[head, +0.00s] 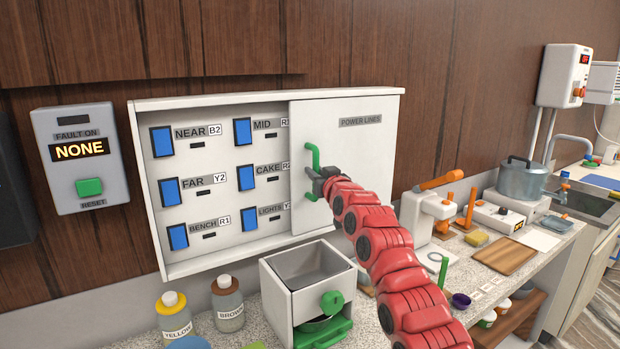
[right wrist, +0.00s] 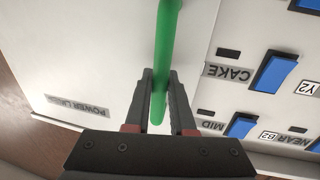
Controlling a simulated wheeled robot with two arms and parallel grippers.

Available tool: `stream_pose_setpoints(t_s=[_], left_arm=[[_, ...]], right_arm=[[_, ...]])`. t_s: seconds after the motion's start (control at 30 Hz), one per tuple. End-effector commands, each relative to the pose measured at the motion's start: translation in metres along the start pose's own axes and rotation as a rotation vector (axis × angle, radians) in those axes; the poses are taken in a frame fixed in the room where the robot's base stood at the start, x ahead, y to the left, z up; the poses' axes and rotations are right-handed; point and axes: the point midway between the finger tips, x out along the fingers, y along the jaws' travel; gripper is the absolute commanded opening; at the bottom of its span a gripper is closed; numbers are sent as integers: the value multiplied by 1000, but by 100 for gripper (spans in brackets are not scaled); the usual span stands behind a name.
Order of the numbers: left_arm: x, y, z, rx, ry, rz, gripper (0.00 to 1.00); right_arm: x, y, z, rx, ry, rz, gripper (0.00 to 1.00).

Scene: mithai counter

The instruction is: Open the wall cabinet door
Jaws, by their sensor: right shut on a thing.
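The white wall cabinet (head: 266,98) hangs on the wood-panelled wall. Its door (head: 368,160), labelled POWER LINES, covers the right part, and the left part shows several blue switches. The door's green upright handle (head: 313,155) is near the door's left edge; it also shows in the right wrist view (right wrist: 165,45). My right gripper (head: 316,180) is shut on this handle, with its fingers on either side of the bar in the right wrist view (right wrist: 160,90). The handle's middle is partly hidden by the gripper. My left gripper is not in view.
A grey fault box (head: 80,160) reading NONE hangs left of the cabinet. Below stand a white box with a green knob (head: 332,303), a yellow bottle (head: 174,318) and a brown bottle (head: 227,305).

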Motion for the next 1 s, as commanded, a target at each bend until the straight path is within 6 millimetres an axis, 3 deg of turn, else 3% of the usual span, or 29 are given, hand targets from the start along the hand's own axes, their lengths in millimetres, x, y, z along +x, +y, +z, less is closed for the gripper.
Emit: stream_pose_setpoints(t_s=[0.37, 0.4, 0.57, 1.0], left_arm=[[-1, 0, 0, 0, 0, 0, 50], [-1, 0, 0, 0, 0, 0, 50], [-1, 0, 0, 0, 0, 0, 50], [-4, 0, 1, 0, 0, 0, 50]], right_arm=[[0, 1, 2, 1, -4, -1, 0], [0, 0, 2, 0, -4, -1, 26], [0, 0, 1, 0, -3, -1, 52], [0, 0, 2, 0, -2, -2, 52]])
